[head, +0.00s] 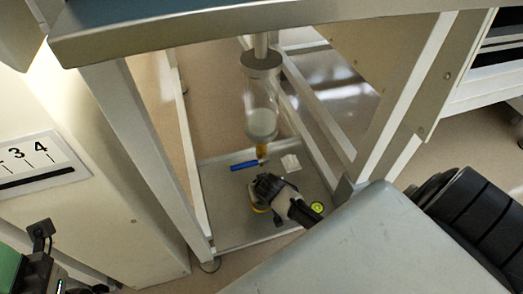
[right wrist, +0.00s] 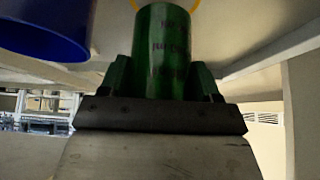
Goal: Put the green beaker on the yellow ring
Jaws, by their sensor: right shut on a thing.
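The green beaker (right wrist: 163,50) shows in the right wrist view as a green cylinder with dark markings. My right gripper (right wrist: 163,80) is shut on it, with one dark finger against each side. The top end of the beaker runs to the upper edge of the picture. Part of a yellow ring (right wrist: 196,6) shows as a thin arc beyond that end. I cannot tell whether the beaker touches the ring. My left gripper is not clearly in view.
A blue cylinder (right wrist: 45,25) stands close beside the beaker in the right wrist view. A large grey block (head: 350,250) fills the lower right.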

